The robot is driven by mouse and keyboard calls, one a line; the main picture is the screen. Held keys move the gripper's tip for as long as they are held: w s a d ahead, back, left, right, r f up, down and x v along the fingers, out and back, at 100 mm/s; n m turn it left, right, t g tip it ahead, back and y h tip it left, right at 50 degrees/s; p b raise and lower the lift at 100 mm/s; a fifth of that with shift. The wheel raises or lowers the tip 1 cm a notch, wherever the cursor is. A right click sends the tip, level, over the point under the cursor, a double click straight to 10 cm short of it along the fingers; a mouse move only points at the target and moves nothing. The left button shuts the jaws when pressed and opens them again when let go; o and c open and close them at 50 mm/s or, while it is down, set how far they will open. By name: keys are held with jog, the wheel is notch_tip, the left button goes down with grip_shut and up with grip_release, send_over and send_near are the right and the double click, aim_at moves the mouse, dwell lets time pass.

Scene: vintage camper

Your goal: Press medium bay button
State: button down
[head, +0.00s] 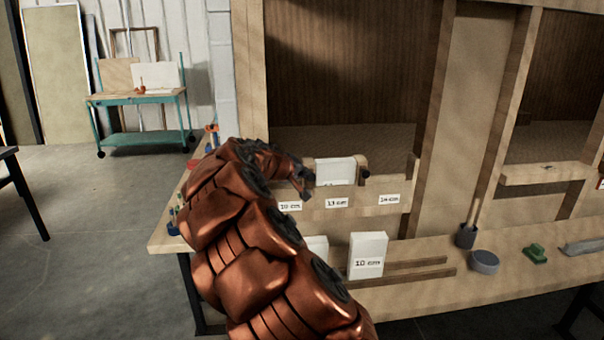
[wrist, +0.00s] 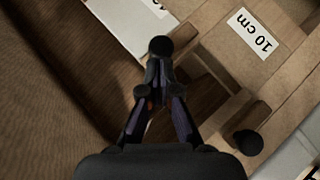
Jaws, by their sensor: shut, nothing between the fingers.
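My gripper (wrist: 157,85) is shut and empty. In the head view its dark tip (head: 305,184) is at the bay rack, just left of a white block (head: 335,171). In the wrist view a round black button (wrist: 160,47) lies right at the fingertips; I cannot tell whether they touch it. A second black button (wrist: 248,142) is at lower right. A dark round knob (head: 363,173) stands right of the white block. The rack's front carries labels for 10 cm (head: 290,206), 13 cm (head: 336,203) and one at right (head: 389,199). My arm hides the rack's left part.
A white block marked 10 cm (head: 367,256) stands on the workbench (head: 420,300) below the rack, beside wooden rails. A dark cup (head: 467,235), a round grey container (head: 485,262) and a green object (head: 535,254) are to the right. A teal cart (head: 140,98) stands far left.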

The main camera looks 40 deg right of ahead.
jog(key=shift+s+d+r+m+y, duration=0.1)
jog(key=shift+s+d+m+y, duration=0.1)
jog(key=shift+d+m+y, duration=0.15)
dwell(0.3)
jog(key=s+d+f+m+t+y+b, duration=0.1)
jog(key=d+m+t+y, duration=0.1)
jog(key=y, duration=0.1)
jog(key=s+d+f+m+t+y+b, duration=0.1)
jog(key=s+d+m+t+y, duration=0.1)
jog(key=y, duration=0.1)
jog(key=s+d+f+m+t+y+b, duration=0.1)
jog(key=s+d+m+t+y+b, duration=0.1)
jog(key=y, duration=0.1)
jog(key=shift+d+t, duration=0.3)
jog(key=shift+t, duration=0.1)
dwell(0.9)
jog(key=shift+a+f, duration=0.1)
